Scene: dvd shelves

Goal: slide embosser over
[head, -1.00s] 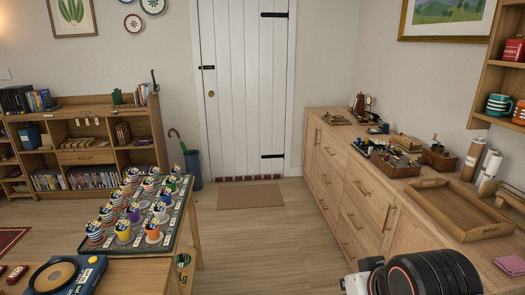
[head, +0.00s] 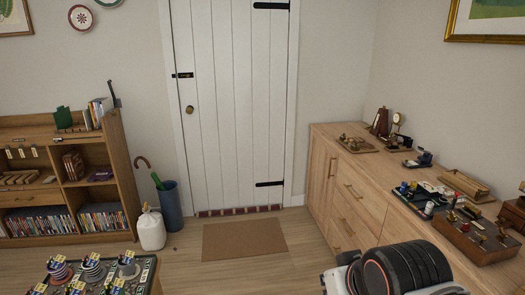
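I cannot tell for sure which thing is the embosser. A small dark device (head: 418,160) sits on the wooden sideboard (head: 357,196) at the right, and it may be the embosser. It is too small to make out clearly. A brown upright metronome-like piece (head: 380,121) and a small stand with a round head (head: 396,133) are behind it. My gripper is not in view. Only a black and white part of my own arm shows at the bottom right, in front of the sideboard.
A tray of small bottles (head: 425,200), a wooden holder (head: 463,185) and a brown box (head: 478,235) crowd the sideboard's near part. A shelf (head: 100,189), white jug (head: 151,230) and umbrella stand (head: 171,205) stand left. Floor around the doormat (head: 245,239) is clear.

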